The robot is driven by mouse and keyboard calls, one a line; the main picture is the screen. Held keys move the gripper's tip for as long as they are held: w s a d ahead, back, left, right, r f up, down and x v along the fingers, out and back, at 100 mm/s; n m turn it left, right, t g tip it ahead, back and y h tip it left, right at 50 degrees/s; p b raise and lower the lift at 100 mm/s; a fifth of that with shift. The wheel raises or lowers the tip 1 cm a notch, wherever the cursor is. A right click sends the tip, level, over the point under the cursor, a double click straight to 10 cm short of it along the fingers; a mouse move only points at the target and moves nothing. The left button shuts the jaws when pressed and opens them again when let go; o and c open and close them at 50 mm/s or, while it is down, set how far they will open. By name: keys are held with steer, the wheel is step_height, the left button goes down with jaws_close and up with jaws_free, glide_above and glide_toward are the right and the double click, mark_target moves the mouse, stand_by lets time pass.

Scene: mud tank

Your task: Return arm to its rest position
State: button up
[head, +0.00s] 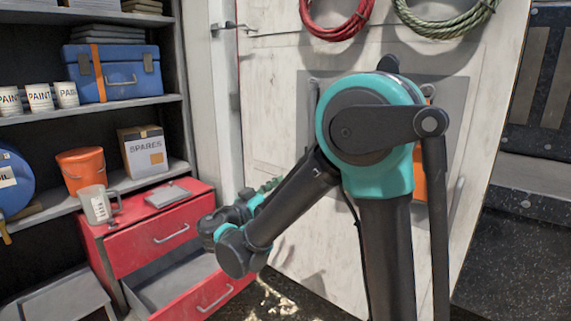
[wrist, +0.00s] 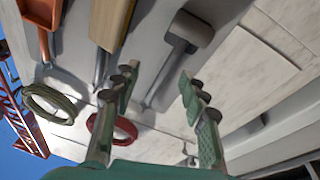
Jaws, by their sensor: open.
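My gripper (wrist: 157,84) is open, and nothing shows between its green-padded fingers in the wrist view. In the head view my dark and teal arm (head: 372,130) stands in front of the pale wall panel (head: 275,120). It bends down to the left, and its wrist is near the red drawer cabinet (head: 130,247). Most of my gripper is hidden behind the arm there. In the wrist view a grey-headed mallet (wrist: 192,28) lies beyond the fingers against a grey board, apart from them.
The cabinet's lower drawer (head: 213,293) is pulled out. Shelves behind hold a blue toolbox (head: 120,78), paint cans, an orange bucket (head: 82,170) and a spares box (head: 143,152). Red (head: 335,22) and green coils (head: 445,22) hang above.

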steer(key=s+d+f+n+g+y, duration=0.2)
steer(key=d+f+g, duration=0.2)
steer(key=d+f, duration=0.5)
steer(key=s+d+f+n+g+y, duration=0.2)
steer(key=d+f+g+y, duration=0.15)
steer(key=d+f, duration=0.55)
steer(key=s+d+f+n+g+y, duration=0.1)
steer(key=s+f+n+g+y, duration=0.1)
steer(key=s+f+y, duration=0.6)
steer(key=s+f+g, duration=0.1)
steer(key=s+f, duration=0.1)
steer(key=s, duration=0.3)
steer(key=shift+s+d, duration=0.3)
steer(key=shift+d, duration=0.1)
steer(key=shift+y, duration=0.25)
steer(key=shift+c, duration=0.5)
